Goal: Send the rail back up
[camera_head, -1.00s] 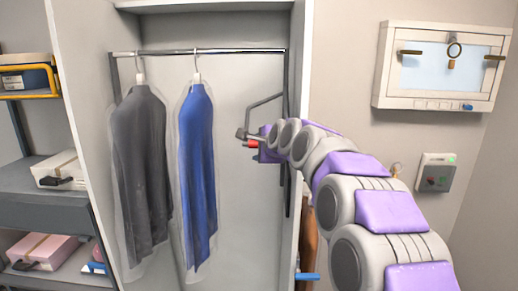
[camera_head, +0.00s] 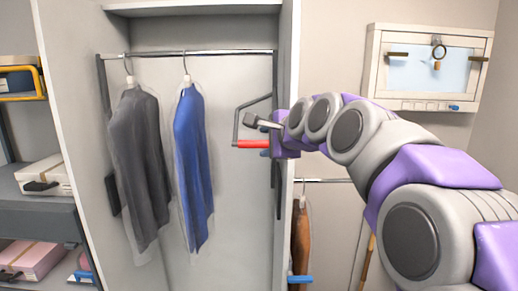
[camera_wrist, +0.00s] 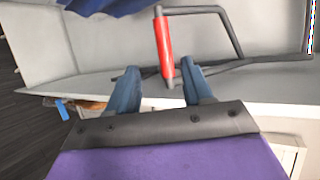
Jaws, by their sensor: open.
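The chrome rail (camera_head: 200,52) spans the upper part of the open wardrobe, between dark side arms. A grey garment (camera_head: 140,160) and a blue garment (camera_head: 190,165) hang from it in clear covers. A dark bent handle with a red grip (camera_head: 253,144) is at the wardrobe's right side. My gripper (camera_head: 262,124) is beside this grip. In the wrist view, my gripper (camera_wrist: 161,86) has its two blue-grey fingers apart. The red grip (camera_wrist: 164,45) lies ahead of the gap, its lower end close to the fingertips. Contact cannot be told.
The wardrobe's right side wall (camera_head: 288,200) stands close to my arm. A brown garment (camera_head: 300,240) hangs outside it. Shelves with boxes (camera_head: 45,175) stand at the left. A white wall cabinet (camera_head: 425,68) is at the right. The wardrobe's lower right interior is clear.

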